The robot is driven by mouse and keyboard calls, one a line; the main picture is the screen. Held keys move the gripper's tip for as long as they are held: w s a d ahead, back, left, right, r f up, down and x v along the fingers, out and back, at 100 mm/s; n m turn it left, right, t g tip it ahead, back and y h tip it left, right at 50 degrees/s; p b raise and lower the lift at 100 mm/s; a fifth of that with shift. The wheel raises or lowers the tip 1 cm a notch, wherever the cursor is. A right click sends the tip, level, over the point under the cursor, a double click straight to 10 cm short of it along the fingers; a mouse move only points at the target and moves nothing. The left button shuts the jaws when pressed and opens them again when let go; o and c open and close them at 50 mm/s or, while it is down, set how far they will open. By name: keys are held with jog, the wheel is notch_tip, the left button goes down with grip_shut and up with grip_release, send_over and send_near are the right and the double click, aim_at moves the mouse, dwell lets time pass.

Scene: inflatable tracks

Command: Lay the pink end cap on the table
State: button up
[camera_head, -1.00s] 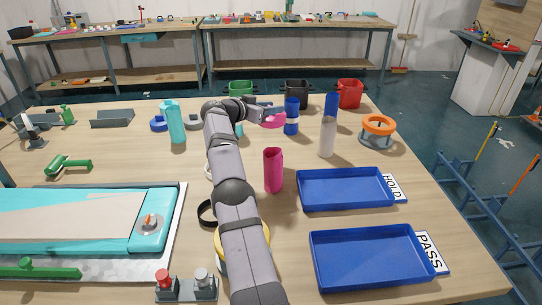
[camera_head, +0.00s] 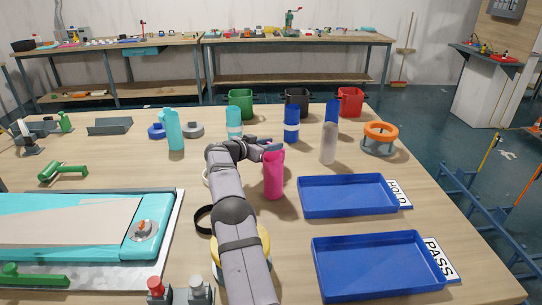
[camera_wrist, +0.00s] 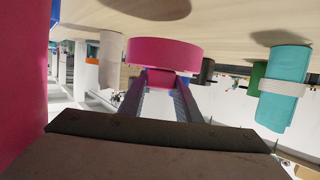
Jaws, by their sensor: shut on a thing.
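The pink end cap (camera_wrist: 165,52) is a short, wide disc held between the two fingers of my gripper (camera_wrist: 160,84) in the wrist view. That view looks upside down, with the table along its top edge. A dark round shadow shows on the table there, and I cannot tell whether the cap touches the table. In the head view my gripper (camera_head: 271,147) is at the upper end of the upright pink tube (camera_head: 274,177), and the cap is hidden. The pink tube fills the left edge of the wrist view (camera_wrist: 20,80), close beside my gripper. The table (camera_head: 400,170) is light wood.
A teal cylinder with a pale band (camera_head: 234,118), a blue cylinder (camera_head: 291,122) and a whitish cylinder (camera_head: 328,148) stand behind. Blue trays (camera_head: 348,212) (camera_head: 378,282) lie at right. An orange ring stand (camera_head: 380,136) is at back right.

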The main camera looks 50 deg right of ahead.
jog(key=shift+f, duration=2.15)
jog(key=shift+f, duration=0.1)
jog(key=o, duration=1.1)
jog(key=shift+o, duration=0.2)
jog(key=shift+a, duration=0.1)
jog(key=shift+w+a+r, duration=0.1)
jog(key=shift+a+r, duration=0.2)
jog(key=shift+a, duration=0.15)
jog(key=b+v, duration=0.1)
jog(key=v, duration=1)
